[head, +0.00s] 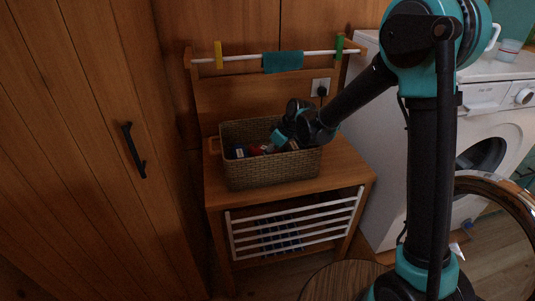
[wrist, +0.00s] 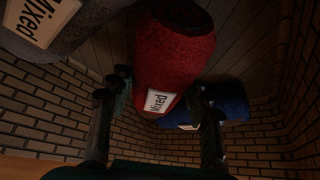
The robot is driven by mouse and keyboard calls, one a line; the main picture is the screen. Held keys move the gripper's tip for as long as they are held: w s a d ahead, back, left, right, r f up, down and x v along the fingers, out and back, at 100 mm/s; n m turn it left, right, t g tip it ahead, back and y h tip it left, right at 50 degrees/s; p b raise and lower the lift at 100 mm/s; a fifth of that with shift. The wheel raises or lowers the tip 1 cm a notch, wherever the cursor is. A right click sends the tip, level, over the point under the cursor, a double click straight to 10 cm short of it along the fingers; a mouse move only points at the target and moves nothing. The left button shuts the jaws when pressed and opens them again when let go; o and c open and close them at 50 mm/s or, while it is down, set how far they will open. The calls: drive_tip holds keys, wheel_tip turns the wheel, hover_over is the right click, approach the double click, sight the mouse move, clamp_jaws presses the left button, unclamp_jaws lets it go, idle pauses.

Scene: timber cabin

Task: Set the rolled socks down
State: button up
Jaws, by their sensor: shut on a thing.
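The red rolled socks (wrist: 172,50), with a white "Mixed" label, lie between the two fingers of my gripper (wrist: 158,88) in the wrist view. My gripper is shut on them, inside the woven basket (head: 272,173). In the head view a red bit (head: 257,150) shows just left of my gripper (head: 276,143). I cannot tell whether the red roll touches the basket's floor. A blue roll (wrist: 222,103) lies to its right and a grey roll (wrist: 60,25) with a "Mixed" label to its upper left.
The basket stands on a wooden stand (head: 343,166) with bare top to its right. A rail (head: 236,58) with pegs and a teal cloth (head: 283,62) runs behind. A washing machine (head: 495,120) is at right, and a round-topped stool (head: 340,281) is in front.

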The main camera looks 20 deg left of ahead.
drive_tip(key=shift+f, duration=0.1)
drive_tip(key=o, duration=1.2)
drive_tip(key=v, duration=1.2)
